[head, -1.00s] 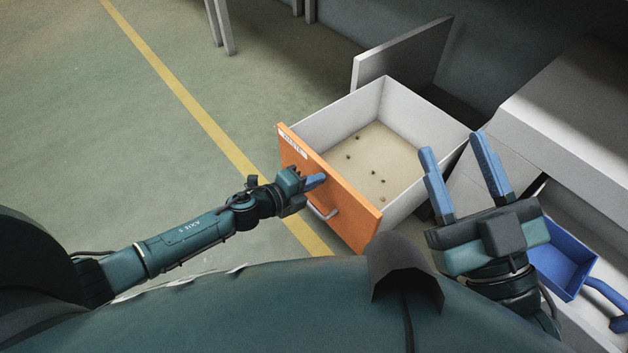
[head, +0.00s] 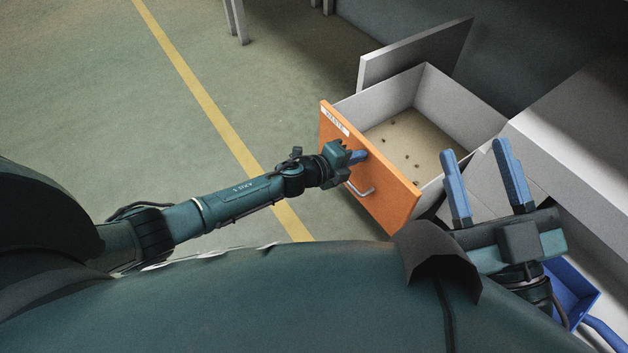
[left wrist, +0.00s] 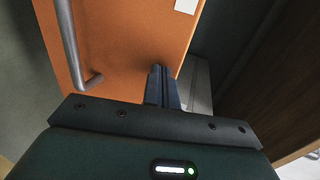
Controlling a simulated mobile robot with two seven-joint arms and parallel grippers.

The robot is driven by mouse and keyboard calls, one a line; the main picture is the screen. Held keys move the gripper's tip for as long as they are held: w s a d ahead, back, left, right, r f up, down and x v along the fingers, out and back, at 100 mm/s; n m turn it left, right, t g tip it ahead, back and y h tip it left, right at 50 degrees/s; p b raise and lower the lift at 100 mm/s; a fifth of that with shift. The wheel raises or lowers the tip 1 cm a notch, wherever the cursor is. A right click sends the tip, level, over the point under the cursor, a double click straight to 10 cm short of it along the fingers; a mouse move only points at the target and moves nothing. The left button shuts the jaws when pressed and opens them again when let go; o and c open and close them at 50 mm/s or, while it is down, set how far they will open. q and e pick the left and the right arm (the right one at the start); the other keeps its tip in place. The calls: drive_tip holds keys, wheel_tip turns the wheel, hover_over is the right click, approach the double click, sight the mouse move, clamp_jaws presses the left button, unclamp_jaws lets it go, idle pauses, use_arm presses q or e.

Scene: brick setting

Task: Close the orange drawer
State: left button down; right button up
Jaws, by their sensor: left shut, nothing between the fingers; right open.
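The drawer with the orange front (head: 385,188) stands pulled out of the grey cabinet, and its tan floor (head: 405,140) holds several small dark bits. A metal bar handle (head: 360,189) and a white label (head: 335,121) are on the front. My left gripper (head: 361,156) is shut and empty, its fingertips at the orange front beside the handle. In the left wrist view the shut fingers (left wrist: 160,85) point at the orange panel (left wrist: 125,50), with the handle (left wrist: 75,50) to their left. Whether they touch it is hard to tell. My right gripper (head: 487,185) is open and empty, right of the drawer.
A grey panel (head: 415,52) stands upright behind the drawer. A grey cabinet or bench (head: 575,150) fills the right side. A blue scoop-like container (head: 575,290) lies at lower right, partly behind my right arm. Open green floor with a yellow line (head: 190,80) spreads left.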

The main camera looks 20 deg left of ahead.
use_arm(q)
drive_tip(key=w+d+b, duration=0.3)
drive_tip(key=w+d, duration=0.3)
drive_tip(key=w, duration=0.2)
drive_tip(key=shift+d, duration=0.15)
use_arm(e)
drive_tip(key=shift+s+d+r+n+y, duration=0.1)
drive_tip(key=shift+s+r+n+y, duration=0.05)
drive_tip(key=shift+r+n+y, duration=1.4)
drive_tip(key=shift+s+d+r+n+y, duration=0.1)
drive_tip(key=shift+s+r+n+y, duration=0.05)
drive_tip(key=shift+r+n+y, duration=1.4)
drive_tip(key=shift+f, duration=0.2)
